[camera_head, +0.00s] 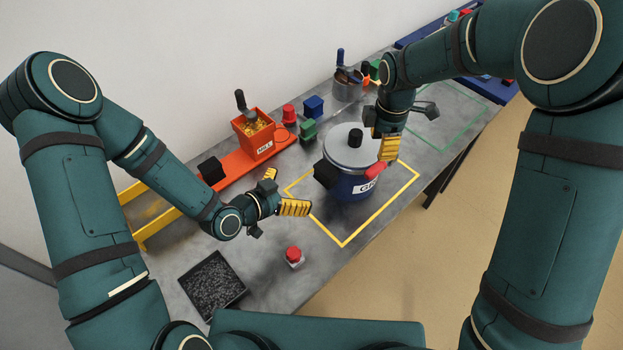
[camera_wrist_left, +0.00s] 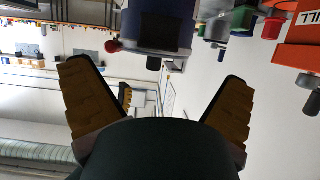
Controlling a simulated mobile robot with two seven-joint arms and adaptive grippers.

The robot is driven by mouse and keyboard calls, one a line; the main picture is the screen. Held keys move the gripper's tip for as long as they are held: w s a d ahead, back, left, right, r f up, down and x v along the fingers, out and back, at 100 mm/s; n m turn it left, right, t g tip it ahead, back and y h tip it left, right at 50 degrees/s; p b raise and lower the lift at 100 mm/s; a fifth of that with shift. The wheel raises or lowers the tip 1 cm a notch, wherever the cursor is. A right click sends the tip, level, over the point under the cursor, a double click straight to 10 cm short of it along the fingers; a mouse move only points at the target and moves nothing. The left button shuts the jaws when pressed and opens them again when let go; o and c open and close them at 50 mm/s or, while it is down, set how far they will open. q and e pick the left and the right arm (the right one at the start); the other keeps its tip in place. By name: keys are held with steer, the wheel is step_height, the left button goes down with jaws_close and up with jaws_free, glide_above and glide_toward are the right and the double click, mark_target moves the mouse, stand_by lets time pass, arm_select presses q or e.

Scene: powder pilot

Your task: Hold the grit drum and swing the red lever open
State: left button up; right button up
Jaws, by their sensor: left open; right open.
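The grit drum (camera_head: 343,188) is a dark blue pot with a grey lid, a black lid knob and a partly covered white label. It stands upright inside a yellow outline. A black side handle (camera_head: 325,174) faces my left gripper. The red lever (camera_head: 374,171) is at the drum's right front side. My left gripper (camera_head: 290,190) is open and empty, left of the drum and apart from it. In the left wrist view the drum (camera_wrist_left: 160,25) appears upside down beyond the open fingers. My right gripper (camera_head: 385,140) is open, close above the lever; contact is unclear.
An orange mill (camera_head: 258,135) on an orange base stands behind left. Red, green and blue pieces stand beside it. A red button (camera_head: 293,254) and a black tray of dark grit (camera_head: 212,282) are in front. A tool pot (camera_head: 347,88) stands at the back.

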mark_target(321, 178)
arm_select(q)
steer(key=x, duration=1.2)
steer(key=shift+f, duration=0.1)
steer(key=c, duration=1.3)
